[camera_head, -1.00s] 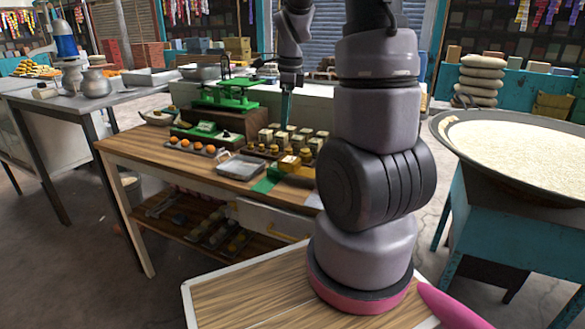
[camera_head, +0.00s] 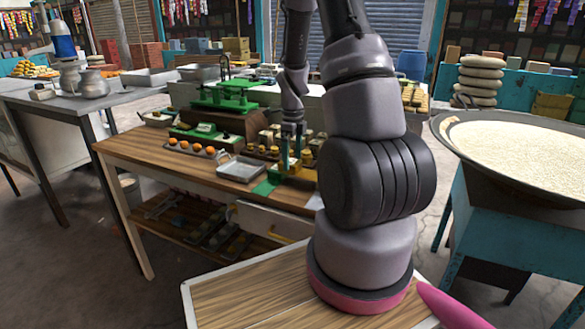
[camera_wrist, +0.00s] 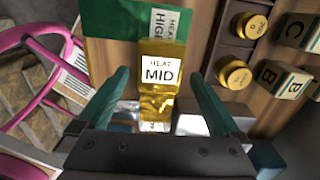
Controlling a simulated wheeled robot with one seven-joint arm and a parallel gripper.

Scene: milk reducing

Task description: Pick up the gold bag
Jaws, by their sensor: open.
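The gold bag (camera_wrist: 158,98) has a white label reading "HEAT MID" and lies between the two teal fingers of my gripper (camera_wrist: 160,76) in the wrist view. My gripper is open, with one finger on each side of the bag and gaps visible beside it. In the head view, my gripper (camera_head: 291,160) is low over the wooden table, and the gold bag is largely hidden by the fingers. A green piece (camera_wrist: 100,58) labelled "HEAT HIGH" lies just beyond the bag.
Gold-topped weights (camera_wrist: 235,74) and lettered blocks (camera_wrist: 284,80) stand to the right in the wrist view. Pink loops (camera_wrist: 22,92) are on the left. A metal tray (camera_head: 240,170), a green scale (camera_head: 222,97) and several orange balls (camera_head: 196,149) share the wooden table (camera_head: 150,150).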

